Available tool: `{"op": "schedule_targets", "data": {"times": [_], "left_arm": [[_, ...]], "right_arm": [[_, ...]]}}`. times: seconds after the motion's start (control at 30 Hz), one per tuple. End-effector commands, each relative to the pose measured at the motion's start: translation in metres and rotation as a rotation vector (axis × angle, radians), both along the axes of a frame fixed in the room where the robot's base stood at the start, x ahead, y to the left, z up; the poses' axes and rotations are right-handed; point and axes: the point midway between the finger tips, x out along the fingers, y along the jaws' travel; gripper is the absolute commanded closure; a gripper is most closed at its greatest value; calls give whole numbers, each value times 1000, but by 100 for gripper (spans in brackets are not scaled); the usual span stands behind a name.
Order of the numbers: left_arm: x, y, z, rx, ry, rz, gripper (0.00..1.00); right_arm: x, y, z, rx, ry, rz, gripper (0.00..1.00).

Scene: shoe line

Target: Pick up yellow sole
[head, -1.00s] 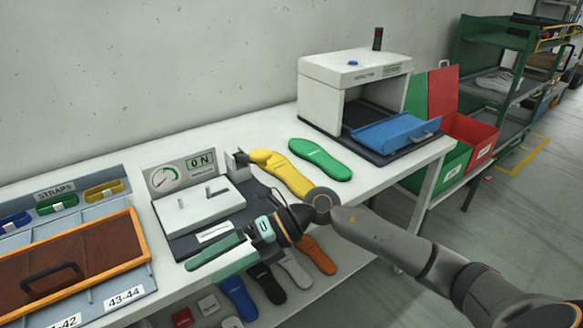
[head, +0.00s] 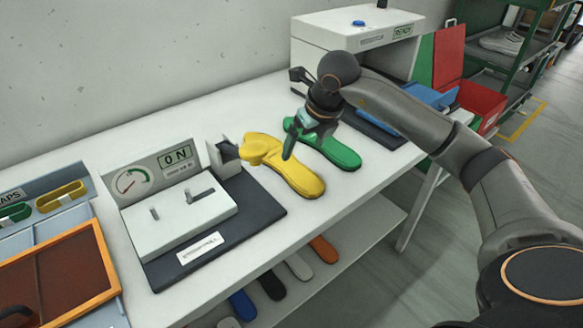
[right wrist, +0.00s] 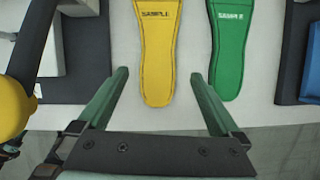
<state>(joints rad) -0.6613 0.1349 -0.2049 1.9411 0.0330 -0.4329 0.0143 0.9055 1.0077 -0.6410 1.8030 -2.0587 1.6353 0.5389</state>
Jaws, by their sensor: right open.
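The yellow sole (head: 290,175) lies on the white table, its far end beside the dark clamp of the gauge unit. In the right wrist view the yellow sole (right wrist: 157,50) is marked SAMPLE and its narrow end points toward my gripper. My right gripper (head: 296,140) is open and empty. In the head view it hides part of the green sole. In the right wrist view its two green fingers (right wrist: 159,76) are spread wide, with the yellow sole between them in the picture but not touched. My left gripper is not in view.
The green sole (head: 335,152) lies just right of the yellow one. The gauge unit (head: 185,220) stands to the left, and a white scanner box (head: 345,35) behind. A blurred yellow rounded thing (right wrist: 12,110) shows at the wrist view's left edge.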

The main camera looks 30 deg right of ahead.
Motion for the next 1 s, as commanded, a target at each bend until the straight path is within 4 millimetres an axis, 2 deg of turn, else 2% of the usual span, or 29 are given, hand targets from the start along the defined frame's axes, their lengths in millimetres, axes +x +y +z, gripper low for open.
{"op": "schedule_targets", "data": {"times": [0.03,0.13,0.37,0.7,1.0], "left_arm": [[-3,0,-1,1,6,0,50],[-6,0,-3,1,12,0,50],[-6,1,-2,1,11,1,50],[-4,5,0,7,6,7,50],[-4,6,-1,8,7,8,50]], "right_arm": [[4,0,-11,1,5,-1,0],[10,1,-26,2,4,1,0],[19,2,-42,3,0,2,0],[42,5,-80,3,1,3,0],[43,4,-84,2,0,3,1]]}}
